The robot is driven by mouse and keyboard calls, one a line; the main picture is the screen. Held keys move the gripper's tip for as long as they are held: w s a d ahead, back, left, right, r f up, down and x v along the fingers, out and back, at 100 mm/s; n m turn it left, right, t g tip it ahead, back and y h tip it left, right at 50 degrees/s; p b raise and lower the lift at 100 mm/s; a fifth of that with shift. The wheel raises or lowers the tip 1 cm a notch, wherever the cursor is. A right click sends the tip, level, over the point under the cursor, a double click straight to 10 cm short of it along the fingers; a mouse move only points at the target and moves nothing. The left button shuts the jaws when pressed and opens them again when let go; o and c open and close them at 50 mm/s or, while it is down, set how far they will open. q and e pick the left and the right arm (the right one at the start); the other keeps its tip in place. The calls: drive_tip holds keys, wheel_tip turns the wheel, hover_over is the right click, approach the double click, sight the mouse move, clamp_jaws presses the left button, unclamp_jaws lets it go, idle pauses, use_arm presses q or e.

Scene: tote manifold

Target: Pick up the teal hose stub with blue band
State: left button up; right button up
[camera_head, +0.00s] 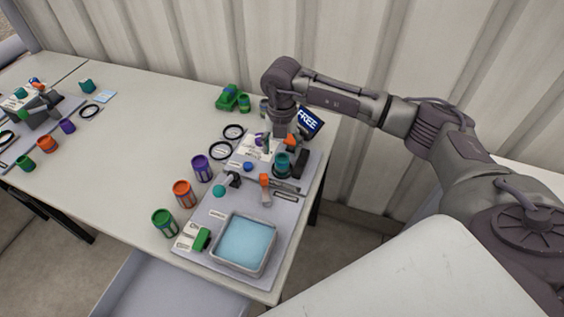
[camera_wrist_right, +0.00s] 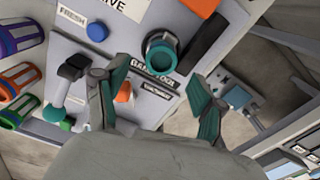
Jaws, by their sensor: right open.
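A round teal piece with a dark open centre (camera_head: 282,164) stands upright on the raised grey panel at the right end of the table. It also shows in the right wrist view (camera_wrist_right: 152,43), above a printed label. I cannot make out a blue band on it, so I cannot be sure it is the hose stub. My right gripper (camera_wrist_right: 149,79) is open and empty, its teal-padded fingers spread, with the round teal piece just beyond the gap between them. In the head view my right wrist hangs over the panel. My left gripper is out of view.
Beside the teal piece are a black bar (camera_head: 300,164), an orange lever (camera_head: 265,182) and a blue knob (camera_head: 248,167). A tray of blue liquid (camera_head: 243,243) is in front. Purple (camera_head: 202,167), orange (camera_head: 184,193) and green (camera_head: 165,222) canisters stand left. The table's middle is clear.

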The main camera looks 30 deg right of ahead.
sight(282, 158)
wheel_tip(282, 158, down, 4)
drive_tip(key=shift+d+r+p, duration=0.1)
drive_tip(key=shift+r+p, duration=0.05)
drive_tip(key=shift+p, duration=0.55)
drive_tip(key=shift+f, duration=0.6)
drive_tip(key=c, duration=0.7)
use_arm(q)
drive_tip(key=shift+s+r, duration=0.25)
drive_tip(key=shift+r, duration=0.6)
use_arm(e)
drive_tip(key=c, duration=0.5)
drive_tip(key=shift+r, duration=0.1)
